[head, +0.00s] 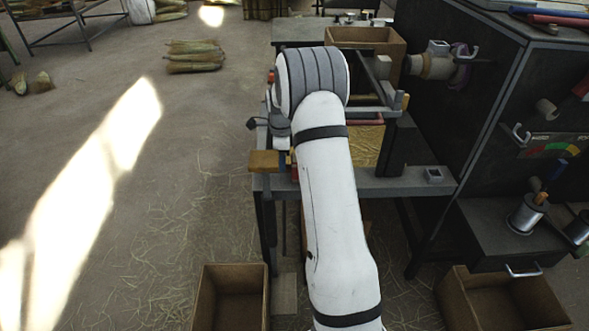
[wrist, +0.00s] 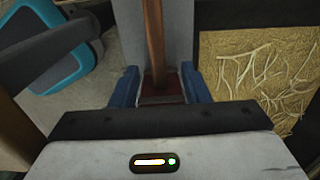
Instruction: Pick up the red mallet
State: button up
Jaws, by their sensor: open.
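In the wrist view a brown wooden handle (wrist: 153,38) runs down to a dark red block (wrist: 162,90), which looks like the red mallet. My gripper (wrist: 160,78) is open, with one blue finger on each side of the dark red block. A gap seems to show at each side, but I cannot tell whether either finger touches it. In the head view my white arm reaches over the grey workbench (head: 400,186) and hides my gripper and most of the mallet's surroundings.
A straw-covered panel (wrist: 258,75) lies right of my gripper. A cardboard box (head: 372,38) stands at the bench's back. A dark cabinet (head: 480,120) closes off the right. Open boxes stand on the floor in front, left (head: 232,268) and right (head: 455,290). Floor to the left is mostly clear.

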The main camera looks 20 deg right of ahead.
notch_tip(320, 180, down, 5)
jog(key=shift+a+f, duration=0.1)
grip_shut()
dwell(0.6)
